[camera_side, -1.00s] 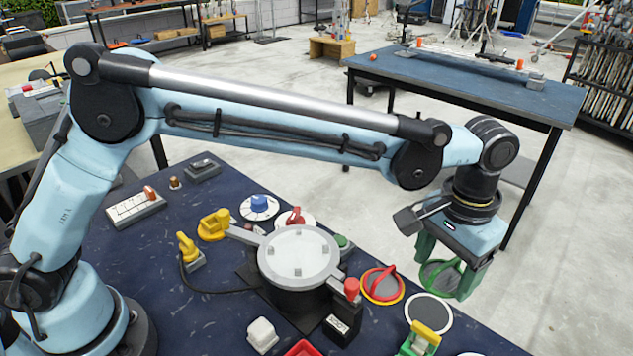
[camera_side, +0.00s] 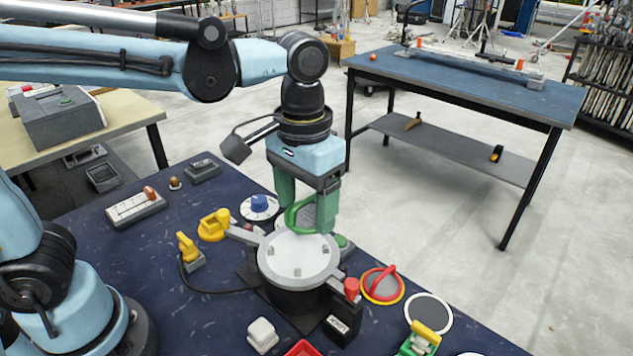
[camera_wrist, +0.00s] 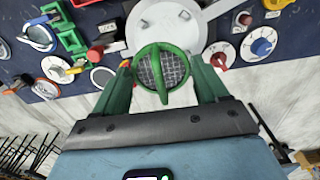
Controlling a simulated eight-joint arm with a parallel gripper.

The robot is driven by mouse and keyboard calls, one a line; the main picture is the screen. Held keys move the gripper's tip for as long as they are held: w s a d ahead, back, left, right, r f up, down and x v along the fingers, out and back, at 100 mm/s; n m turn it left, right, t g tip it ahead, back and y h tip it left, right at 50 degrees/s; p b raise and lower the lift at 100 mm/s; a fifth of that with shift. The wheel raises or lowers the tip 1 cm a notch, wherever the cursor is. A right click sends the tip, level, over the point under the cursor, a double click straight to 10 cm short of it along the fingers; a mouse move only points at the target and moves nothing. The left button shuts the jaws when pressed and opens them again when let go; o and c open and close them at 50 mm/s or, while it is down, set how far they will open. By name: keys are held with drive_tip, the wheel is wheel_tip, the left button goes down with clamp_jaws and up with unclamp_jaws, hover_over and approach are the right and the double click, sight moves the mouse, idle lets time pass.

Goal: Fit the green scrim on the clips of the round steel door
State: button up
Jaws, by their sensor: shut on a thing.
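The green scrim (camera_side: 303,214), a round mesh in a green ring with a green bar handle, is held in my gripper (camera_side: 306,215). My gripper is above the far edge of the door, and the scrim looks apart from the clips. In the wrist view the door (camera_wrist: 150,15) shows just beyond the scrim, with some clips visible.
A blue-knobbed dial (camera_side: 259,207) and yellow fittings (camera_side: 213,225) stand behind and left. A red-topped post (camera_side: 351,290) stands close at the door's front right.

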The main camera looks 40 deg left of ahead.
drive_tip(key=shift+s+a+f, duration=0.1)
drive_tip(key=shift+s+a, duration=0.4)
drive_tip(key=shift+a, duration=0.05)
drive_tip(key=shift+f, duration=0.15)
hover_over(296, 254)
drive_tip(key=shift+f, duration=2.35)
drive_tip(key=shift+f, duration=1.05)
idle(0.5)
drive_tip(key=o, duration=1.1)
drive_tip(key=shift+r, duration=0.1)
drive_tip(key=shift+r, duration=3.65)
